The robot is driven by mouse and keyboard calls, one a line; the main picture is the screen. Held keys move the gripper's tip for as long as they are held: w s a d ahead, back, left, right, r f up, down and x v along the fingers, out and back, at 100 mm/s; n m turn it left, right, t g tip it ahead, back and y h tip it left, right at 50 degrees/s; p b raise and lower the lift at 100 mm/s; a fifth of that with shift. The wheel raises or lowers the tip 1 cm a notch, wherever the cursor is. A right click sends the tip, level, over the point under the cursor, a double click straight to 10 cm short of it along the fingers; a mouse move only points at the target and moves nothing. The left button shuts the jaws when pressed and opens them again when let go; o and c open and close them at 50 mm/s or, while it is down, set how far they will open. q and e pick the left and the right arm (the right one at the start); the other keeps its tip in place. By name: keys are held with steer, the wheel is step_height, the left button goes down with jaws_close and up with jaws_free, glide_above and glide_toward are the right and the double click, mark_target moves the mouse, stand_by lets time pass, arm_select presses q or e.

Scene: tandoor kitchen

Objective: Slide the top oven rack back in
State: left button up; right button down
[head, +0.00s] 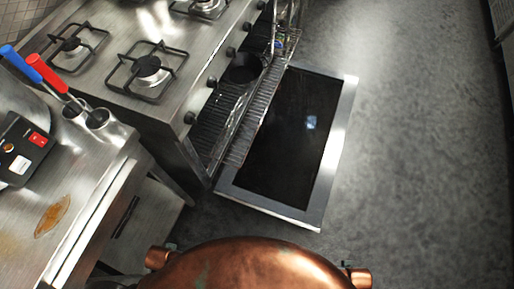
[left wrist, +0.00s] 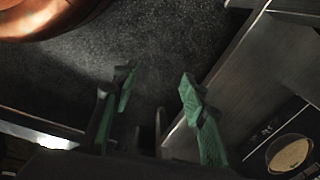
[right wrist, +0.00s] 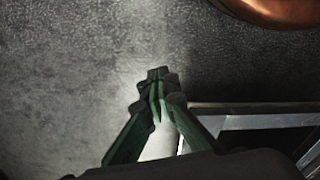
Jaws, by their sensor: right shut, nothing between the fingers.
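The oven (head: 180,95) is open, with its glass door (head: 290,140) folded down flat over the floor. The wire oven rack (head: 246,138) sticks out of the opening above the door's inner edge. A dark round pan (head: 243,68) sits at the rack area; which level carries it is hard to tell. Neither gripper shows in the head view. My left gripper (left wrist: 157,82) is open and empty over the floor beside a steel cabinet. My right gripper (right wrist: 158,78) is shut and empty over the floor, near a metal frame edge (right wrist: 255,121) that looks like the door.
A steel counter (head: 100,190) at left holds a black device with a red switch (head: 22,150) and red- and blue-handled tools (head: 47,72) in holders. Gas burners (head: 148,66) top the oven. The floor (head: 420,150) right of the door is clear.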

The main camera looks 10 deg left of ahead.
steer(key=w+a+r+m+t+y+b, duration=0.15)
steer(key=w+a+r+t+y, duration=0.35)
steer(key=w+a, duration=0.55)
steer(key=w+a+r+m+t+y, duration=0.25)
steer(key=w+a+r, duration=0.35)
steer(key=w+a, duration=0.4)
steer(key=w+a+r+m+t+y+b, duration=0.1)
steer(key=w+a+r+m+t+y, duration=0.2)
steer(key=w+a+r, duration=0.65)
arm_select(q)
steer(key=s+d+r+h+b, duration=0.1)
steer(key=s+d+r, duration=0.1)
steer(key=d+r, duration=0.4)
steer(key=shift+s+d+r+g+b, duration=0.2)
steer(key=shift+r+g+b, duration=0.1)
steer(key=shift+r, duration=0.2)
arm_select(e)
steer(key=w+a+f+m+t, duration=0.2)
steer(key=w+a, duration=0.2)
steer(key=w, duration=0.3)
steer(key=w+a+f+m+t+h, duration=0.1)
steer(key=w+a+f+m+t, duration=0.1)
steer(key=w+a, duration=0.3)
steer(key=shift+w+a+f+m, duration=0.15)
steer(key=shift+w+f+m, duration=0.1)
steer(key=shift+w+m, duration=0.8)
